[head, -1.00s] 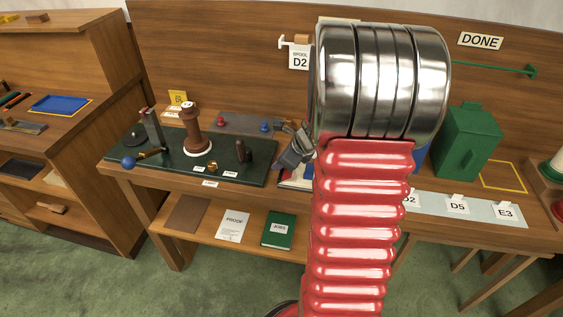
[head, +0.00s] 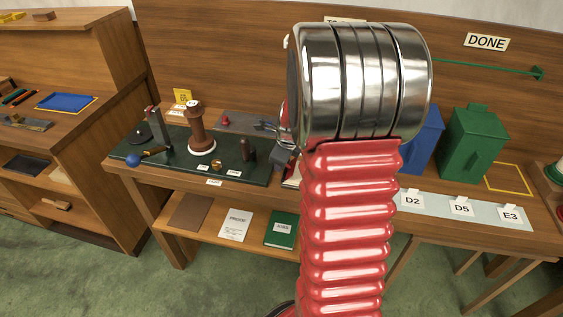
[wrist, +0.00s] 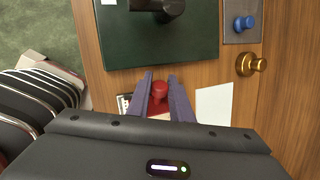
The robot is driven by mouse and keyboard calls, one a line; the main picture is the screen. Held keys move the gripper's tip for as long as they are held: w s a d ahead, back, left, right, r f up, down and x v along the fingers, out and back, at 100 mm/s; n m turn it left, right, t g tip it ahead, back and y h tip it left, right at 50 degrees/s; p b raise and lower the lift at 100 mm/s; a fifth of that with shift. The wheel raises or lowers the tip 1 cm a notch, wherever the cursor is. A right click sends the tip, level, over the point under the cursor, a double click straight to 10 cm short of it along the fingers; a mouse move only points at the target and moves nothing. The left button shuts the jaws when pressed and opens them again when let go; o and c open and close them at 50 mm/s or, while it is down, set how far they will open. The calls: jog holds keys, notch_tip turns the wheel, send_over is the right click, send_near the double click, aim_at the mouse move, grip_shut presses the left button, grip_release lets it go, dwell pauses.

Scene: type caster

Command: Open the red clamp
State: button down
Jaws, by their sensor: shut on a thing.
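The red clamp (wrist: 158,90) shows in the wrist view as a round red knob above a flat red part. My gripper (wrist: 160,78) has its two purple-grey fingers on either side of the knob, shut on it. The fingers hide part of the clamp's base. In the head view my gripper (head: 283,156) is small and partly hidden behind my arm, at the right end of the dark green board (head: 180,158). I cannot make out the gripped knob there.
In the wrist view a blue knob (wrist: 243,23) and a brass knob (wrist: 250,64) stand to the upper right. A white card (wrist: 213,104) lies right of the fingers. In the head view, a brown spool (head: 198,132) stands on the board and a green canister (head: 472,142) stands right.

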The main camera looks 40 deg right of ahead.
jog(key=shift+a+f+g, duration=0.2)
jog(key=shift+f+g, duration=0.05)
jog(key=shift+g, duration=0.15)
dwell(0.4)
jog(key=c, duration=1.9)
grip_release()
jog(key=shift+c, duration=0.2)
jog(key=o, duration=0.3)
jog(key=shift+r, duration=0.15)
jog(key=shift+d, duration=0.1)
jog(key=v, duration=1.3)
jog(key=shift+s+a+r, duration=0.2)
jog(key=shift+a+r, duration=0.05)
jog(key=shift+a, duration=0.05)
